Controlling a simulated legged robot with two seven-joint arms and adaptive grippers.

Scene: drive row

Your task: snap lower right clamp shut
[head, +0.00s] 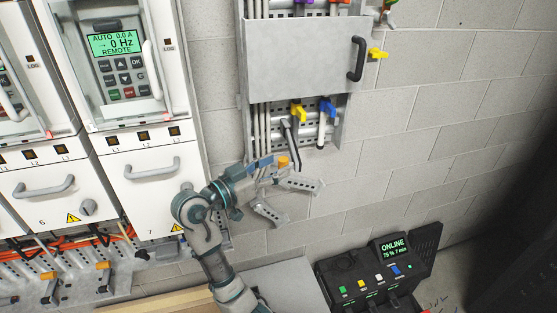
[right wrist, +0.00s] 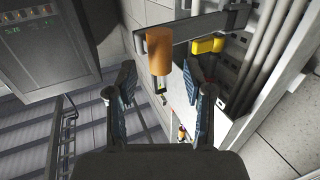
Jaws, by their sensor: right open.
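My right gripper (head: 294,199) is open and empty in front of the wall, below the grey cabinet. An orange cylindrical tip (head: 282,161) shows just above its fingers in the head view. In the right wrist view the orange tip (right wrist: 160,50) appears between and beyond the two spread fingers, with no visible contact. A yellow clamp handle (right wrist: 207,46) is to its right there. In the head view a yellow handle (head: 298,113) and a blue handle (head: 327,106) sit under the cover. I cannot tell which part is the lower right clamp. My left gripper is out of view.
The grey cover (head: 300,55) has a black handle (head: 357,58), with another yellow clamp (head: 377,53) on its right. White drive cabinets (head: 150,165) stand at left. A black control box (head: 375,270) sits at lower right. Bare block wall (head: 440,150) lies to the right.

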